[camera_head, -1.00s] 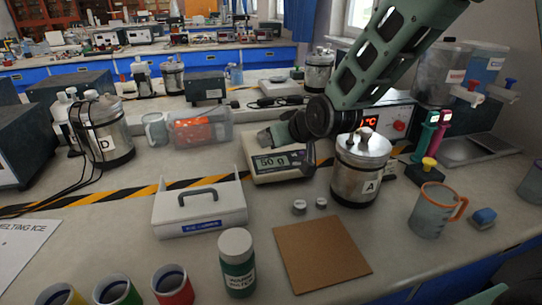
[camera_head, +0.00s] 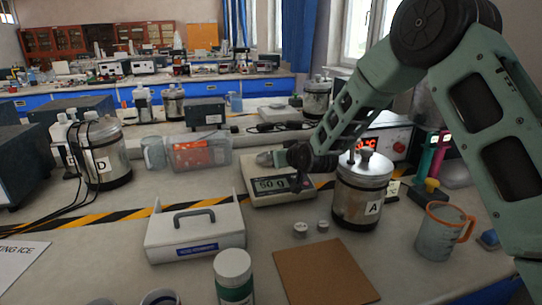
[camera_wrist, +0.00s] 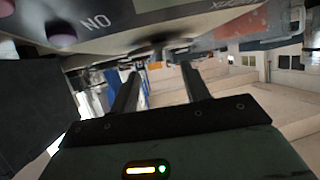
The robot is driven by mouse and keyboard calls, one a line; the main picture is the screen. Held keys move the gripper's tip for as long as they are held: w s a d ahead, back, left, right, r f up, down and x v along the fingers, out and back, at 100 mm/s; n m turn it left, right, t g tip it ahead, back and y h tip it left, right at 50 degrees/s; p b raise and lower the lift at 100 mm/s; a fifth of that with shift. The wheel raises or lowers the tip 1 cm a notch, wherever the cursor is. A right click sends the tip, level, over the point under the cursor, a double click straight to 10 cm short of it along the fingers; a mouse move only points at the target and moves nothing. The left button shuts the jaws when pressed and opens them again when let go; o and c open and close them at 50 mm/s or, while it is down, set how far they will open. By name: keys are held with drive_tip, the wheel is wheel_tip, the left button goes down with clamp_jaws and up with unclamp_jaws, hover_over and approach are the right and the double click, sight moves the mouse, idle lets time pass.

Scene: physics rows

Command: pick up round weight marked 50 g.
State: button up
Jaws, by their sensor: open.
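Two small round grey metal weights stand side by side on the bench, a left one (camera_head: 300,228) and a right one (camera_head: 323,227). They are in front of the steel can marked A; their markings are too small to read. A balance (camera_head: 283,196) behind them has a display reading 50 g. My gripper (camera_head: 268,158) is over the balance's pan, behind and above the small weights; whether anything lies on the pan is hidden. In the wrist view my gripper's two dark fingers (camera_wrist: 160,75) are apart with nothing between them.
The steel can marked A (camera_head: 360,195) stands close right of the weights. A brown board (camera_head: 323,272) lies in front, a white handled box (camera_head: 195,232) is left, and a measuring jug (camera_head: 440,235) is right. A green-labelled bottle (camera_head: 233,275) stands front left.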

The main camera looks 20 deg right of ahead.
drive_tip(key=x, duration=0.4)
drive_tip(key=shift+a, duration=0.15)
clamp_jaws()
drive_tip(key=shift+r, duration=0.1)
